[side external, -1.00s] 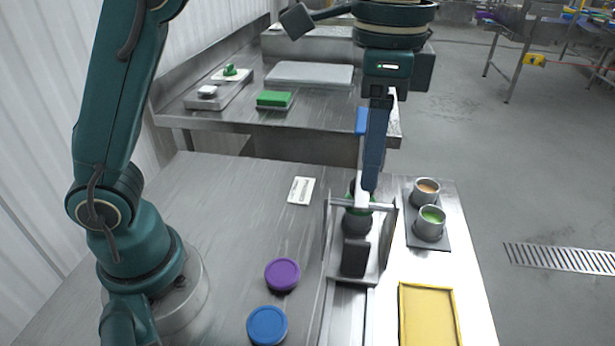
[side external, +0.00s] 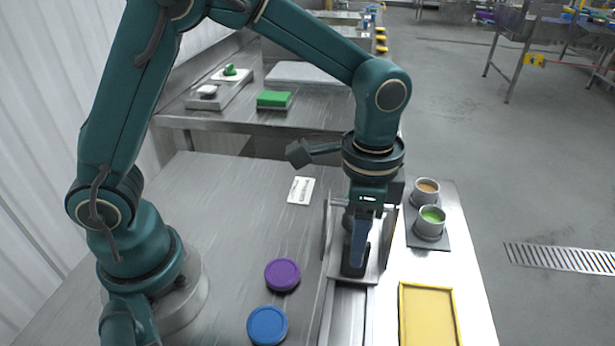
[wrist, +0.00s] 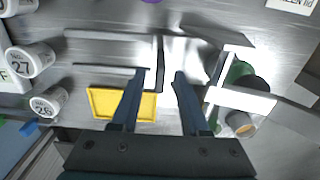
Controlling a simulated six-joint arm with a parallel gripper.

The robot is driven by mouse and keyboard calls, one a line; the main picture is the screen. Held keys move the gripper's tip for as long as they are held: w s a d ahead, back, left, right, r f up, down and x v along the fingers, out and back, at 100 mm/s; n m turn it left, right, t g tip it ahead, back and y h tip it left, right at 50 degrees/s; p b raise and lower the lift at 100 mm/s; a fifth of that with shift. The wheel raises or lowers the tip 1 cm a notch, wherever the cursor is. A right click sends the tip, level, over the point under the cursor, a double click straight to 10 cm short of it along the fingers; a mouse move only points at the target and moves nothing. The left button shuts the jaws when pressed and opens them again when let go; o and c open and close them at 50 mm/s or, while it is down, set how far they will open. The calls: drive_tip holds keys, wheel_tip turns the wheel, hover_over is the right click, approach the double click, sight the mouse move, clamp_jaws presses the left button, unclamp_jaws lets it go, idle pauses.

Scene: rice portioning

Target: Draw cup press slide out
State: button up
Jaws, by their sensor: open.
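The metal press frame (side external: 331,240) stands on the steel table with a rail running toward the camera. A dark upright block (side external: 347,270) sits at its front and shows edge-on as a dark plate (wrist: 160,62) in the wrist view. A dark and green round part (wrist: 238,72) sits inside the frame, mostly hidden in the side view by my arm. My gripper (side external: 357,266) points down at the block. In the wrist view my gripper (wrist: 159,76) is open, with one finger on each side of the dark plate. Contact cannot be told.
A yellow tray (side external: 401,315) lies right of the rail. Two metal cups (side external: 430,229) (side external: 425,197) with green and orange contents stand on a dark mat (side external: 428,245). Purple (side external: 282,274) and blue (side external: 267,325) lids lie left. Labelled tubs (wrist: 40,60) show in the wrist view.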

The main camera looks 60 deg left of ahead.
sight(353, 271)
drive_tip(key=shift+f, duration=2.2)
clamp_jaws()
